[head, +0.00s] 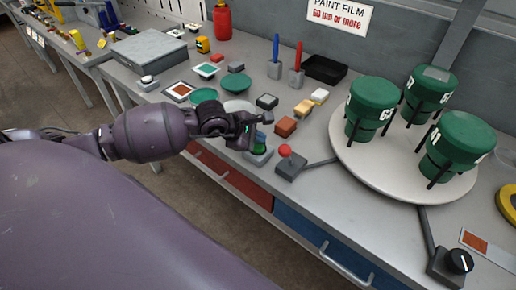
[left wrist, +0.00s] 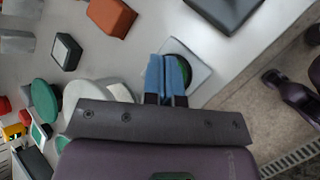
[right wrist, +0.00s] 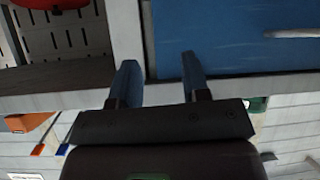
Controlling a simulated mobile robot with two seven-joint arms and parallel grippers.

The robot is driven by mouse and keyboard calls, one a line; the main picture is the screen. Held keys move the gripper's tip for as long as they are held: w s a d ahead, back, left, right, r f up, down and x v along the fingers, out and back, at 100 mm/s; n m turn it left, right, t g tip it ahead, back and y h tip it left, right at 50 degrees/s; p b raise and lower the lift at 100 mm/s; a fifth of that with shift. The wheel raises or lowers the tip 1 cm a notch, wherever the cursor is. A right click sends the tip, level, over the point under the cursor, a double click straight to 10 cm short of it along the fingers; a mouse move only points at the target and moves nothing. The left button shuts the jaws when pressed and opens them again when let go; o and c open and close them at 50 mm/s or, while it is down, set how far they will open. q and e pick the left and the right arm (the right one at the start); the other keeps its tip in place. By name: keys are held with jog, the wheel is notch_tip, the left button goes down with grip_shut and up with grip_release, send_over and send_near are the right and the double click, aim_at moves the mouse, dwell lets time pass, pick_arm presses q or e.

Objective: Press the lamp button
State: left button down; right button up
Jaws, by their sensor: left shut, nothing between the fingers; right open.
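A green round button on a small grey box (head: 258,154) stands near the table's front edge; I take it for the lamp button. My left gripper (head: 261,138) is over it with its fingers pointing down. In the left wrist view the shut blue fingers (left wrist: 166,60) lie in front of the green button (left wrist: 184,70) and hide part of it. I cannot tell whether they touch it. My right gripper (right wrist: 160,62) is open and empty in the right wrist view, in front of a blue drawer front (right wrist: 235,45); it is not in the head view.
A grey box with a red ball knob (head: 285,150) stands just right of the button. Further right is a round white turntable (head: 375,165) with green cylinders. Small blocks (head: 286,126) and dishes lie behind the gripper. A black dial (head: 459,261) is at the right front.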

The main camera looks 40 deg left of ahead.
pick_arm(q)
jog(key=shift+f, duration=0.1)
pick_arm(e)
jog(key=shift+s+d+f, duration=0.1)
jog(key=shift+s+f, duration=0.4)
jog(key=shift+s, duration=0.05)
